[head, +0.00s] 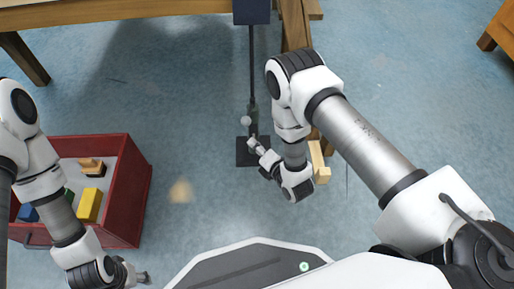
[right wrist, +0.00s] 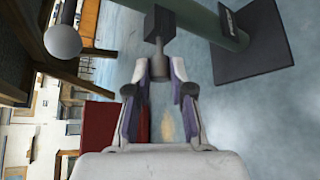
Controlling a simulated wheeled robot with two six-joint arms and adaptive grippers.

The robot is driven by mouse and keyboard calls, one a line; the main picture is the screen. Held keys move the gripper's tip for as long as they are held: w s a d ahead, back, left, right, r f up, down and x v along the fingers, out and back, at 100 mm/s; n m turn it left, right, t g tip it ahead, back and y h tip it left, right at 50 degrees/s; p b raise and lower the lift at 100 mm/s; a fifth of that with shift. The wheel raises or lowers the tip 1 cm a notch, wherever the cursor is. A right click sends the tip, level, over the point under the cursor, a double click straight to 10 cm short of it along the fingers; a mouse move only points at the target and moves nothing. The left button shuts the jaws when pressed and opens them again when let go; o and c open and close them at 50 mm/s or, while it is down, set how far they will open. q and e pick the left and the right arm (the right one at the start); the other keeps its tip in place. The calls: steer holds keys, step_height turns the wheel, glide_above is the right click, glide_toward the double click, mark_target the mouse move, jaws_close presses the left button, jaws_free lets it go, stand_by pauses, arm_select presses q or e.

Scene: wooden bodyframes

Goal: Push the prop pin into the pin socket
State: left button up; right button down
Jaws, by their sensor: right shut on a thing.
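A dark upright stand (head: 253,95) rises from a flat square base plate (head: 243,155) on the floor; its green-grey post (right wrist: 195,18) crosses the top of the right wrist view. My right gripper (head: 255,146) is beside the lower post. In the right wrist view its fingertips (right wrist: 159,68) are closed on a grey stem with a dark block-shaped end (right wrist: 158,24), which looks like the prop pin. The pin end points toward the post; whether it touches is unclear. The socket opening cannot be made out. My left gripper (head: 141,277) is low at the left, far from the stand.
A red crate (head: 127,195) with several wooden blocks stands at the left. A grey ball knob (head: 246,121) is by the post, also in the wrist view (right wrist: 62,41). A wooden table (head: 130,10) is behind. Pale wood (head: 319,162) lies behind my right arm.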

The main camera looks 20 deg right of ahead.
steer(key=shift+w+d, duration=0.2)
steer(key=shift+w, duration=0.4)
steer(key=shift+w+d, duration=0.15)
steer(key=shift+w, duration=0.4)
steer(key=c, duration=0.9)
jaws_free()
steer(key=shift+c, duration=0.2)
steer(key=shift+s, duration=0.15)
steer(key=v, duration=1.2)
